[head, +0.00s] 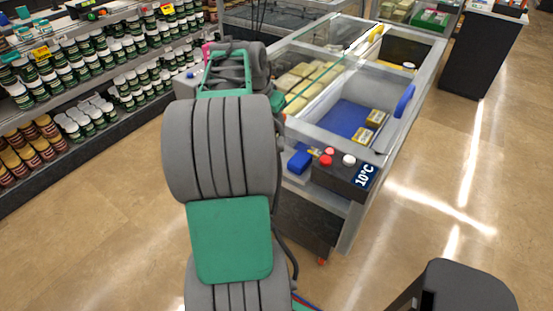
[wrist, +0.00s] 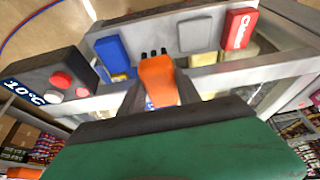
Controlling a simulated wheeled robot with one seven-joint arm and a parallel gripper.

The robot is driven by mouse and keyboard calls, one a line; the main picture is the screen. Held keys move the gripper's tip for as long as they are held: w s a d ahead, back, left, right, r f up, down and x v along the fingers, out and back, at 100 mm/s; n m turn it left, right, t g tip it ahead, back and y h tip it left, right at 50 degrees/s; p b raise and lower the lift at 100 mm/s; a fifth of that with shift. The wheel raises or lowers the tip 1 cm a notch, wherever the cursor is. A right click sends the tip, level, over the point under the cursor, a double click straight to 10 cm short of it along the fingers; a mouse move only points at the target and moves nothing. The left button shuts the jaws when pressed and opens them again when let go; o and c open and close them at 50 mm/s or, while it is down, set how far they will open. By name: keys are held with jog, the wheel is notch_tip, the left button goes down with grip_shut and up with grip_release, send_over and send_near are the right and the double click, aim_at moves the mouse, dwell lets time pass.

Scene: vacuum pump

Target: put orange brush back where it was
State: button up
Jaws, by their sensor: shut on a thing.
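The orange brush (wrist: 158,78) shows in the wrist view, sticking out beyond the dark edge of my gripper (wrist: 160,106). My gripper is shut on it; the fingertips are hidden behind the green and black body. Several small dark prongs (wrist: 153,53) show just past the brush's far end, against a light grey panel (wrist: 145,36) on the freezer. I cannot tell whether the brush touches them. In the head view my arm hides the gripper and the brush.
A blue block (wrist: 113,54) is left of the brush, a grey plate (wrist: 198,34) and red sign (wrist: 238,28) right. A dark control box (head: 344,174) with red and white buttons sits on the freezer (head: 430,60).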

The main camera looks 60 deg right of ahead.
jog(key=f, duration=0.3)
jog(key=f+p, duration=0.1)
jog(key=f, duration=0.2)
jog(key=s+f, duration=0.1)
jog(key=f, duration=0.2)
jog(key=shift+d+f, duration=0.35)
jog(key=o, duration=1.3)
jog(key=shift+f, duration=0.1)
